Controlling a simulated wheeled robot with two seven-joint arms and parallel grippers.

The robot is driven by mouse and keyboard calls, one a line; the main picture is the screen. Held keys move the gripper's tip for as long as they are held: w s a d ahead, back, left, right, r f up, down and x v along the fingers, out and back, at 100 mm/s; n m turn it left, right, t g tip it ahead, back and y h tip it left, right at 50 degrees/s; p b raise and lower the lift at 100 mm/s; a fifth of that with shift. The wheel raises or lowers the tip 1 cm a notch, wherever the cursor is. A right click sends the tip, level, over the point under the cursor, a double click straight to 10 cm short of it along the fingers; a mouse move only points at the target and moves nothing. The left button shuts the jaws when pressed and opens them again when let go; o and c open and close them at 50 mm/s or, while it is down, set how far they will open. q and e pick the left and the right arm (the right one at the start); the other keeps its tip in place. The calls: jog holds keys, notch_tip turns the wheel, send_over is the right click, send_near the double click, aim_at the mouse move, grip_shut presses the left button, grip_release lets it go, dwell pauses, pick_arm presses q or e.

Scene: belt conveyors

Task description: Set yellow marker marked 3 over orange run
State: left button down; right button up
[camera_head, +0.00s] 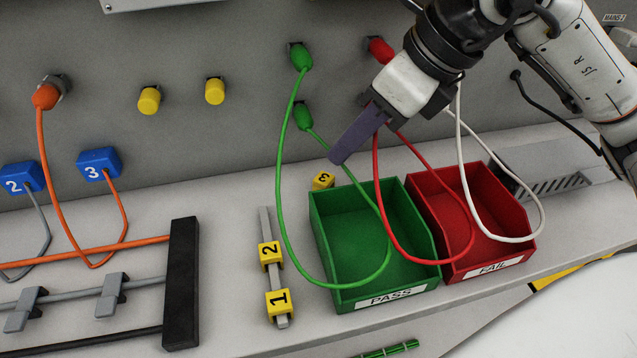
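The yellow marker marked 3 (323,180) is a small block at the back left corner of the green PASS bin, partly hidden by the bin; its 3 looks turned. My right gripper (345,148) reaches down from the upper right, its dark fingertips just above and right of the marker, with a small gap showing. The fingers overlap in this view, so their opening is unclear. The orange run (95,252) is a straight orange cable at the lower left, going into a black end block (181,285). My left gripper is not in view.
Yellow markers 2 (270,254) and 1 (279,302) sit on a grey rail (265,222). The green bin (325,240) and red FAIL bin (520,222) stand right of it. Green, red and white cables loop over the bins. Grey clips (111,296) sit below the orange run.

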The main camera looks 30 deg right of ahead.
aim_at(325, 178)
jog(key=x, duration=0.3)
jog(key=shift+s+f, duration=0.1)
jog(key=shift+s+f+x, duration=0.1)
jog(key=shift+s+x, duration=0.1)
jog(key=shift+x, duration=1.15)
jog(key=shift+s+f+x, duration=0.1)
jog(key=shift+s+x, duration=0.05)
jog(key=shift+x, duration=1.2)
jog(key=shift+d, duration=0.15)
grip_shut()
jog(key=shift+r, duration=0.1)
